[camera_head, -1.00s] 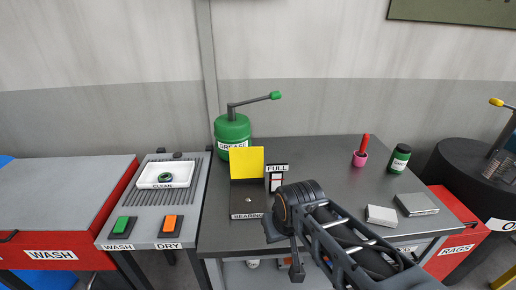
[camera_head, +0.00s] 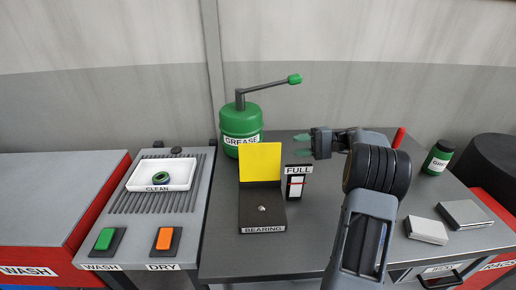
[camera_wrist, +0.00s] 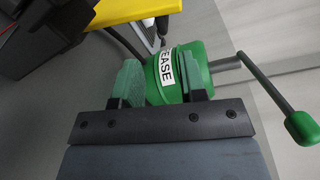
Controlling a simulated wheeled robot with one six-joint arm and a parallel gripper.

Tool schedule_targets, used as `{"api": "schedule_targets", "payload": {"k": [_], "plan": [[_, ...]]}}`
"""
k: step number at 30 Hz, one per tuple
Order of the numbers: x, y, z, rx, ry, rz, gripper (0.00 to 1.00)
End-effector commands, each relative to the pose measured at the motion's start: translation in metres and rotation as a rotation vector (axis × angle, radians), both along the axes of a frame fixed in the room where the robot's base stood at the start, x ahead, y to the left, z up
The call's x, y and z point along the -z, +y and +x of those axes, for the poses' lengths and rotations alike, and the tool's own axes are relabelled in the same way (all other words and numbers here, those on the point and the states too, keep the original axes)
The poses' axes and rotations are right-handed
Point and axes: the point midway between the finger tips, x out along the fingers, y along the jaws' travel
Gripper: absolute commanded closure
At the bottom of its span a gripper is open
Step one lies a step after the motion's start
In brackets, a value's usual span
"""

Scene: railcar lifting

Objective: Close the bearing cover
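The bearing box (camera_head: 262,211), dark with a BEARING label, sits on the grey workbench. Its yellow cover (camera_head: 260,162) stands upright at the back edge, so the box is open. A small round bearing part shows in the box. My gripper (camera_head: 301,147) is above the bench, right of the yellow cover and behind the FULL gauge, pointing left. Its green-tipped fingers are apart with nothing between them. In the wrist view, the fingers (camera_wrist: 167,82) are spread in front of the green grease pump (camera_wrist: 185,75), and part of the yellow cover (camera_wrist: 135,10) shows at the top.
The grease pump (camera_head: 241,125) with its lever stands behind the cover. The FULL gauge (camera_head: 297,182) stands just right of the box. A white CLEAN tray (camera_head: 162,174) is on the left unit. Grey blocks (camera_head: 427,230) and a green jar (camera_head: 437,158) are at right.

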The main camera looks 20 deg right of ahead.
Motion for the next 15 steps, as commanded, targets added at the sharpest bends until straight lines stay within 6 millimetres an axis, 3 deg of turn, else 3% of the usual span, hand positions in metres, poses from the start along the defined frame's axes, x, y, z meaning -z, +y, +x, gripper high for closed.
{"api": "schedule_targets", "payload": {"k": [3,6,15], "plan": [[0.012,-0.012,0.005,0.004,-0.035,0.059,0.62],[0.013,-0.007,0.008,0.0,-0.05,0.081,0.62],[0.011,0.048,0.018,-0.011,-0.053,0.088,0.62]]}}
